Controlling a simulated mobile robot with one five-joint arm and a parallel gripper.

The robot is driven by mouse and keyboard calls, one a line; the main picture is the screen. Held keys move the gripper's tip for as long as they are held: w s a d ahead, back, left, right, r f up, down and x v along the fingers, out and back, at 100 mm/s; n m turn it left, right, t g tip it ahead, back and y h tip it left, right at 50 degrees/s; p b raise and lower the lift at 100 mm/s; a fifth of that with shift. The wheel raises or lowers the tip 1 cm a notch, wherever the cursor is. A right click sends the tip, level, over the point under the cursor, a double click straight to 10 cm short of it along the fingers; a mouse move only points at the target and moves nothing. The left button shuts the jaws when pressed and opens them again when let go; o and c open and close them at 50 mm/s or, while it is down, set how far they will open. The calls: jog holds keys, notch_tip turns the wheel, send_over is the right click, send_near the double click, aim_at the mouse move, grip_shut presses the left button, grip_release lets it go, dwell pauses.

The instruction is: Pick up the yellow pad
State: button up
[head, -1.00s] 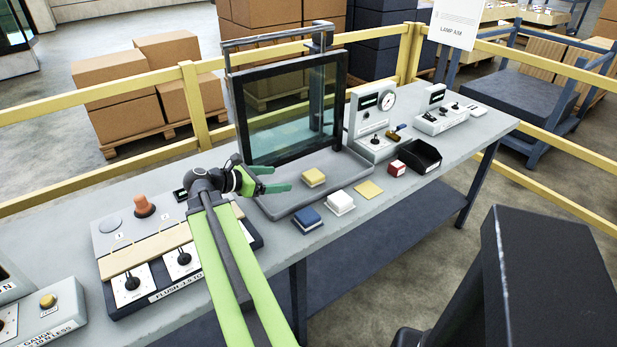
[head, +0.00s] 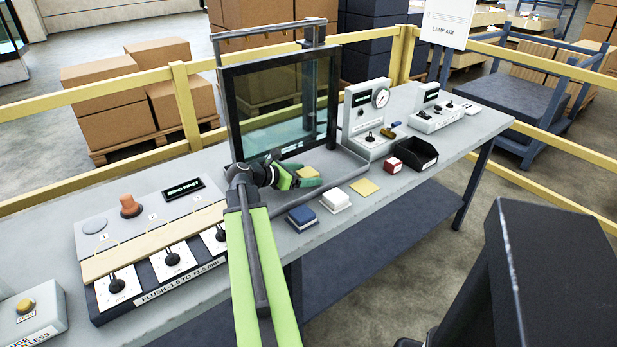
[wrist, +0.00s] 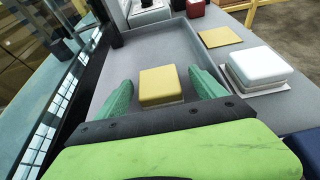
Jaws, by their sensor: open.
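The yellow pad (wrist: 160,84) lies on the grey tray (wrist: 150,50) in front of the dark glass panel. In the wrist view it sits between the two green fingers of my gripper (wrist: 162,92), with a gap on each side. In the head view my gripper (head: 297,180) is low over the tray and its fingers partly hide the yellow pad (head: 308,171). My gripper is open and holds nothing. Whether the fingers touch the tray is hard to tell.
A white pad (head: 335,199), a blue pad (head: 302,217) and a flat yellow square (head: 364,187) lie along the bench front. The framed glass panel (head: 280,105) stands close behind my gripper. A red block (head: 392,165) and black bin (head: 415,153) are to the right.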

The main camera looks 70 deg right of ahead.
aim_at(306, 173)
jog(key=shift+s+d+f, duration=0.15)
jog(key=shift+d+f, duration=0.05)
jog(key=shift+d, duration=0.05)
jog(key=shift+r, duration=0.1)
jog(key=c, duration=1.5)
jog(key=shift+r, duration=0.1)
notch_tip(306, 173, up, 4)
jog(key=p, duration=0.4)
jog(key=shift+r+p, duration=0.2)
jog(key=shift+p, duration=0.2)
jog(key=s+r+p, duration=0.2)
jog(key=s, duration=0.1)
jog(key=s+d+r+p, duration=0.1)
jog(key=s+r+p, duration=0.1)
jog(key=s, duration=0.2)
jog(key=s+d+r+p, duration=0.1)
jog(key=s+r+p, duration=0.1)
jog(key=s, duration=0.2)
jog(key=shift+s+d+r, duration=0.2)
